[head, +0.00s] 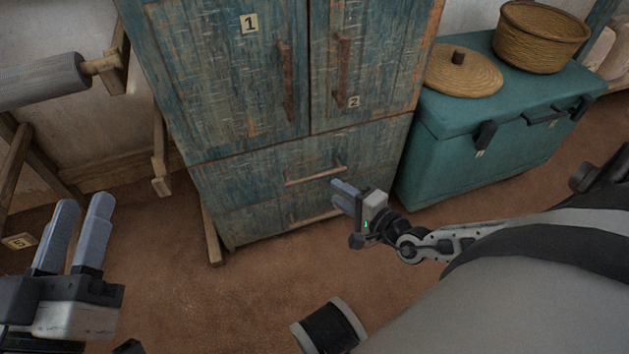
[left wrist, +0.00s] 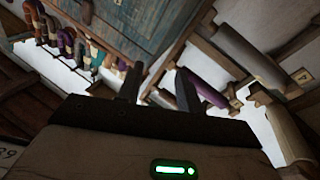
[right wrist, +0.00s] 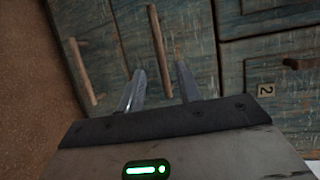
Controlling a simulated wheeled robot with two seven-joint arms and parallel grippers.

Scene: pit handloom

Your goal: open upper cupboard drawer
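The blue-green weathered cupboard (head: 235,80) stands ahead. Its upper drawer (head: 245,178) looks flush, with a wooden bar handle (head: 305,178). My right gripper (head: 332,191) is open and empty, just below the right part of that handle in the head view. In the right wrist view the upper drawer handle (right wrist: 158,40) lies beyond and between the spread fingers of this gripper (right wrist: 160,70); I see no contact. The lower drawer handle (right wrist: 80,72) is to their left. My left gripper (head: 86,202) is open and empty at the lower left, away from the cupboard.
The lower drawer (head: 250,218) looks shut, as do the doors above. A teal chest (head: 480,130) stands right of the cupboard, bearing a round lid (head: 460,75) and a basket (head: 540,38). Wooden loom parts (head: 160,150) are at left. The brown floor (head: 240,290) in front is open.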

